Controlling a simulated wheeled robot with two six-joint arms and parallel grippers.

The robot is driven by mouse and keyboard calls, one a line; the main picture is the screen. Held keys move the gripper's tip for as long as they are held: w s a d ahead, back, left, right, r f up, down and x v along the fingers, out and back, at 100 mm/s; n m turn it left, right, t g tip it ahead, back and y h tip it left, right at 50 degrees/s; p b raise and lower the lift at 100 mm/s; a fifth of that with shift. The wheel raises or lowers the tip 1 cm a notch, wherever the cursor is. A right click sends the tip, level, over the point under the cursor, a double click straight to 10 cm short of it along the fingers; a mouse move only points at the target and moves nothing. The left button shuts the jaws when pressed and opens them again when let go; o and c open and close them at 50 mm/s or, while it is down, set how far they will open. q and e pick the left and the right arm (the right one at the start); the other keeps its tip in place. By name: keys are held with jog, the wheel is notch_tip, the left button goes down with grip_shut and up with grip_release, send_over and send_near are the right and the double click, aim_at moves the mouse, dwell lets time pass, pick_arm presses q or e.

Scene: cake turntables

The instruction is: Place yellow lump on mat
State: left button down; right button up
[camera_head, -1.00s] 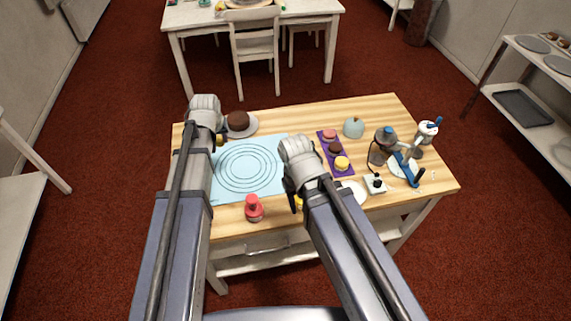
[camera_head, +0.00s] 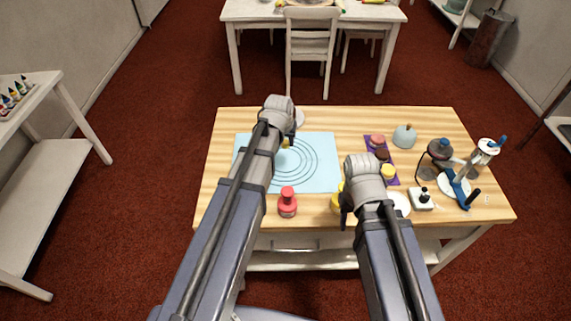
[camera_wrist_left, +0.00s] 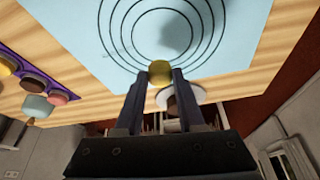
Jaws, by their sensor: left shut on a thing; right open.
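The yellow lump (camera_wrist_left: 160,71) is held between the fingertips of my left gripper (camera_wrist_left: 158,78). In the head view a bit of the lump (camera_head: 287,142) shows below my left gripper (camera_head: 284,140), over the mat. The light blue mat (camera_head: 318,182) with dark concentric circles lies on the wooden table; it also fills the top of the left wrist view (camera_wrist_left: 235,55). The lump appears in front of the circles' outer edge; I cannot tell its height above the mat. My right gripper (camera_head: 346,215) is open near the table's front edge, beside a yellow object (camera_head: 337,203).
A red bottle (camera_head: 288,203) stands at the mat's front edge. A white plate (camera_wrist_left: 194,95) with a brown lump is near the mat's far edge.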

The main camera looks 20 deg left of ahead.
pick_arm(q)
jog(key=shift+f+b, duration=4.8)
jog(key=shift+f, duration=0.1)
jog(key=shift+f, duration=0.2)
jog(key=c, duration=0.5)
grip_release()
jog(key=shift+r, duration=0.15)
jog(key=p+v, duration=1.1)
jog(key=v, duration=0.1)
jog(key=shift+r, duration=0.1)
